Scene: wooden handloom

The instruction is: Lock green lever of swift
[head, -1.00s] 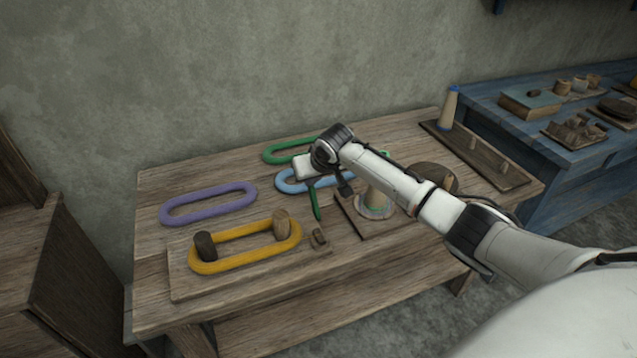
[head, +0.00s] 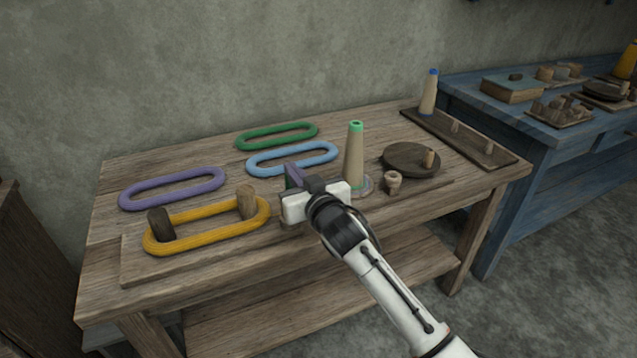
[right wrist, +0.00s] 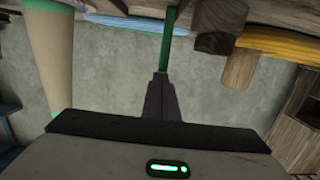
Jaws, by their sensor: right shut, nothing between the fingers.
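The swift is a wooden board (head: 135,265) at the table's front left, with a dark peg (head: 160,223) and a lighter peg (head: 246,202) inside a yellow skein (head: 205,240). My right gripper (head: 292,172) is at the right end of this board, shut and empty. In the right wrist view the green lever (right wrist: 170,35) stands in line with the shut fingertips (right wrist: 161,78). Whether they touch it I cannot tell. In the head view the gripper mostly hides the lever. My left gripper is not in view.
A tall cone with a green top (head: 354,155) stands just right of my gripper. Purple (head: 175,187), blue (head: 292,158) and green (head: 277,136) skeins lie behind. A round dark disc (head: 410,160) and a small wooden spool (head: 393,182) are farther right.

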